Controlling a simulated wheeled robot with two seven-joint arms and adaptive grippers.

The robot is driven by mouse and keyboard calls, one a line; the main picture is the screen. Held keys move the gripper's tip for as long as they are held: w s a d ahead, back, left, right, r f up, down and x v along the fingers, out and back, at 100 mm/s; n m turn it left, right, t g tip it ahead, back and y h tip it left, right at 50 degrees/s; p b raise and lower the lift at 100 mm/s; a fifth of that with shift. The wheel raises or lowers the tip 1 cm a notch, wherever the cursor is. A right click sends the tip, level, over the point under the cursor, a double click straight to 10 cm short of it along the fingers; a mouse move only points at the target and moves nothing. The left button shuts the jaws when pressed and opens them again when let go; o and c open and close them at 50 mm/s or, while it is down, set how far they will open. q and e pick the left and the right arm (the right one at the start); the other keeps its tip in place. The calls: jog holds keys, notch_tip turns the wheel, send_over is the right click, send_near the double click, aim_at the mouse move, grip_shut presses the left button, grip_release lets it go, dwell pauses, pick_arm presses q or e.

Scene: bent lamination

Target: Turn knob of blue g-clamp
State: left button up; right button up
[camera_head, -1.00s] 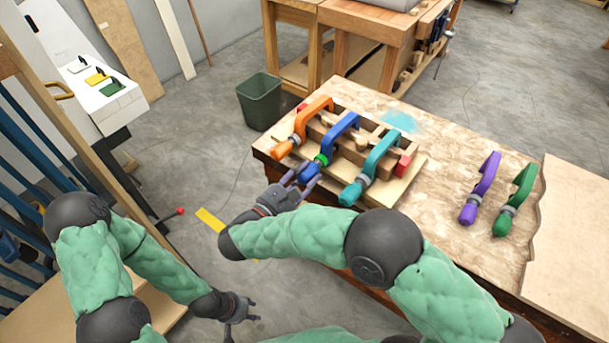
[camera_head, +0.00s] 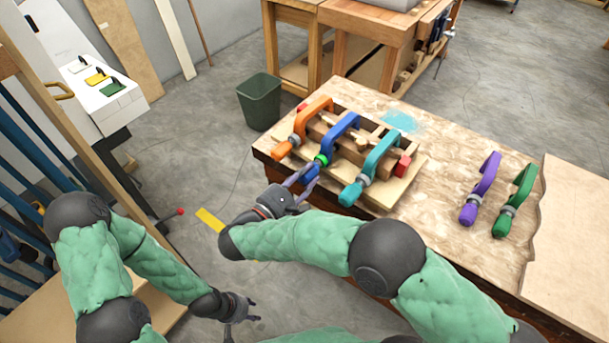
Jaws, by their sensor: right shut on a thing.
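The blue g-clamp (camera_head: 340,130) sits on the wooden lamination form (camera_head: 362,136), between the orange g-clamp (camera_head: 311,118) and the teal g-clamp (camera_head: 381,158). A green ring (camera_head: 321,160) shows on its screw, with the blue knob (camera_head: 309,172) just below it. My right gripper (camera_head: 302,181) is at the blue knob, with its fingers shut around it and partly hiding it. My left gripper (camera_head: 250,309) is low at the bottom, away from the table, its fingers apart and empty.
A purple clamp (camera_head: 481,188) and a green clamp (camera_head: 515,199) lie on the table (camera_head: 440,215) to the right. A dark green bin (camera_head: 260,103) stands on the floor beyond the table's left corner. Bare tabletop lies between the form and the purple clamp.

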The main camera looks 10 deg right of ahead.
jog(key=shift+f, duration=0.1)
jog(key=o, duration=1.2)
jog(key=shift+c, duration=0.2)
jog(key=v, duration=1.2)
